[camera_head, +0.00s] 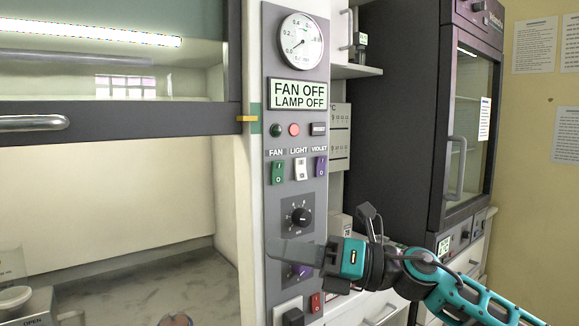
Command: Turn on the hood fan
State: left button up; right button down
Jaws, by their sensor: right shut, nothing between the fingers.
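The hood's control panel (262,215) stands upright in the middle of the view. Its display (299,95) reads "FAN OFF" and "LAMP OFF". The green fan switch (278,172) sits under the label "FAN", left of the white light switch (300,169) and the violet switch (320,166). My right gripper (285,249) comes in from the right, shut and empty. Its fingers point left across the lower panel, below the black dial (302,217) and below the fan switch. It partly covers a purple knob (302,271). Contact with the panel cannot be told. My left gripper is out of view.
The hood's sash (120,122) is partly raised, with a handle (34,122) at left. A red switch (315,303) and a black switch (292,317) sit low on the panel. A dark incubator cabinet (395,110) stands at right. The panel front above my gripper is clear.

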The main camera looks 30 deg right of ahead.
pick_arm(q)
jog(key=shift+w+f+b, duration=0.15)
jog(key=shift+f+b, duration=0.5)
jog(key=shift+b, duration=0.4)
pick_arm(e)
jog(key=s+d+r+n+h, duration=0.2)
jog(key=s+r+n+h, duration=0.2)
jog(key=r+n+h, duration=0.3)
jog(key=s+d+r+n+h, duration=0.2)
jog(key=s+r+n+h, duration=0.2)
jog(key=r+n+h, duration=0.3)
notch_tip(320, 180, up, 2)
jog(key=shift+s+d+r+n, duration=0.1)
jog(key=shift+s+d+n, duration=0.3)
jog(key=shift+n, duration=0.7)
send_near(279, 167)
notch_tip(279, 167, down, 4)
jog(key=w, duration=0.2)
jog(key=w+r+p, duration=0.1)
jog(key=w, duration=0.1)
jog(key=shift+w+a, duration=0.15)
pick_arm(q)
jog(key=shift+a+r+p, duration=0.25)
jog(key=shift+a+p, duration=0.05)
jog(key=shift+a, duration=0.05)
pick_arm(e)
jog(key=shift+w, duration=0.6)
